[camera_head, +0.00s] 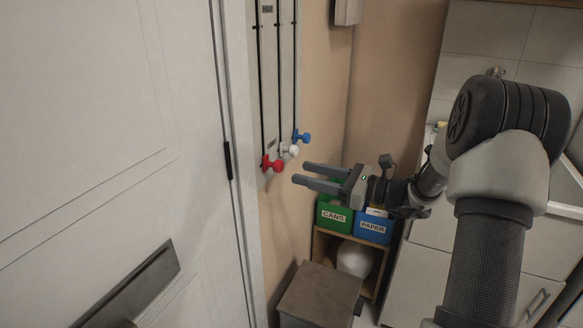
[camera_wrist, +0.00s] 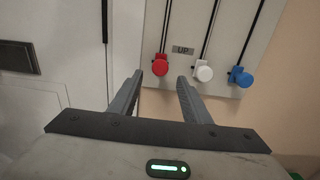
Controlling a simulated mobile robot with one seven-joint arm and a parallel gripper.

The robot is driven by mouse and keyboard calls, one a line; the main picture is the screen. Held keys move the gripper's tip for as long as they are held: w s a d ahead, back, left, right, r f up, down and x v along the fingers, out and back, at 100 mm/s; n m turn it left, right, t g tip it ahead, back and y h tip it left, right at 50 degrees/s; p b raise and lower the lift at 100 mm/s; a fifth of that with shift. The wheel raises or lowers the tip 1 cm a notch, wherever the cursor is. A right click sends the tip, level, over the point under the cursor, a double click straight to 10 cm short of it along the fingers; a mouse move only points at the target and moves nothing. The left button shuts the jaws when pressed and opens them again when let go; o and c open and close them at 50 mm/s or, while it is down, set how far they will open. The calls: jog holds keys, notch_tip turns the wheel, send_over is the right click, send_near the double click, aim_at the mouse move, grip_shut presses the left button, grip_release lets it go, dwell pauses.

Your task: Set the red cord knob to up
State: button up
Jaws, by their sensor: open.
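The red cord knob (camera_head: 272,163) hangs at the lower end of the leftmost cord on a wall panel (camera_head: 270,75). In the wrist view the red knob (camera_wrist: 160,67) is ahead of my gripper, roughly in line with the gap between the fingers. A small "UP" label (camera_wrist: 183,50) is on the panel just right of it. A white knob (camera_head: 291,150) and a blue knob (camera_head: 302,136) hang on the other cords. My gripper (camera_head: 299,173) is open and empty, to the right of the red knob and apart from it. Its fingers also show in the wrist view (camera_wrist: 160,85).
A white door (camera_head: 110,130) with a dark handle plate stands left of the panel. Below my gripper are a green "CANS" bin (camera_head: 332,218) and a blue "PAPER" bin (camera_head: 373,229) on a shelf. A grey box (camera_head: 318,293) stands in front. The air between gripper and knobs looks clear.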

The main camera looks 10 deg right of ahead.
jog(key=p+v, duration=0.1)
jog(key=v, duration=0.9)
jog(key=shift+s+d, duration=0.2)
jog(key=shift+d, duration=0.1)
jog(key=s+a+r+n+g+h, duration=0.2)
jog(key=s+a+n+g+h, duration=0.2)
jog(key=s+a+n+g, duration=0.6)
jog(key=s+r+n+t+h, duration=0.25)
jog(key=s+n+h, duration=0.25)
jog(key=s+n, duration=0.25)
jog(key=s+r+n+t+h, duration=0.1)
jog(key=s+n+t+h, duration=0.2)
jog(key=s+n+h, duration=0.4)
notch_tip(320, 180, up, 22)
jog(key=s+y+p, duration=0.1)
jog(key=p, duration=2.1)
jog(key=shift+s, duration=0.2)
